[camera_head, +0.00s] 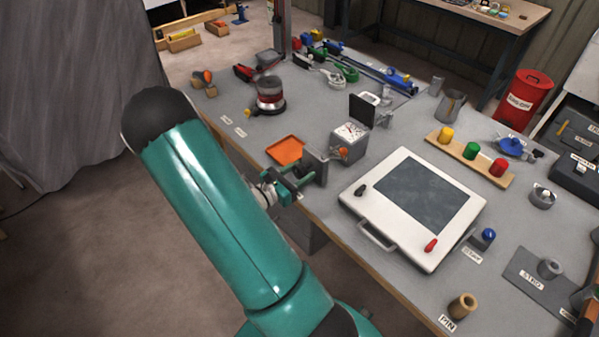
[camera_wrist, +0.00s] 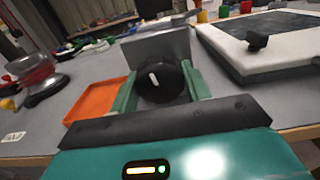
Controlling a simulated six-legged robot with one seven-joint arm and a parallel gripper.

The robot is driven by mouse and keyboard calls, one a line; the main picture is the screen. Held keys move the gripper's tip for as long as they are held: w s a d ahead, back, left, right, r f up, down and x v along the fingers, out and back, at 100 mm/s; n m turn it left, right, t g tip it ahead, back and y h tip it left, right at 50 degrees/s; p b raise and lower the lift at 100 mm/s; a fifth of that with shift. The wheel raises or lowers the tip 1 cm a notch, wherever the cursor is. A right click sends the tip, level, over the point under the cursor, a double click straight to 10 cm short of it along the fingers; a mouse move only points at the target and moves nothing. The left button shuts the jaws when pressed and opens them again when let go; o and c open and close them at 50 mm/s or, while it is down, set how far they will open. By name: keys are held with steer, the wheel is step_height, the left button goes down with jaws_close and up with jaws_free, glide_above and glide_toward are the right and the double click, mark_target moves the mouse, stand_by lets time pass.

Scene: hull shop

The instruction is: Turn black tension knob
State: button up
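The black tension knob (camera_wrist: 160,84) is round with a white mark that leans slightly left at its top. It faces the wrist camera, in front of an upright grey block (camera_wrist: 157,43). The block also shows in the head view (camera_head: 316,166) at the bench's front edge. My gripper (camera_wrist: 162,78) has one green finger on each side of the knob. The knob fills almost the whole gap, and I cannot tell whether the fingers press on it.
An orange tray (camera_head: 285,150) lies just left of the block. A white panel (camera_head: 404,254) with a dark screen, a small black knob (camera_head: 361,190) and a red knob (camera_head: 431,245) lies to the right. A gauge box (camera_head: 348,143) stands behind. A red-and-black round device (camera_head: 270,93) is further left.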

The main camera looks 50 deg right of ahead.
steer(key=c, duration=0.4)
steer(key=m, duration=0.5)
steer(key=o, duration=1)
steer(key=shift+c, duration=0.2)
steer(key=shift+w+a, duration=0.1)
steer(key=shift+a, duration=0.05)
steer(key=v, duration=1.3)
steer(key=shift+a, duration=0.3)
steer(key=shift+r, duration=0.1)
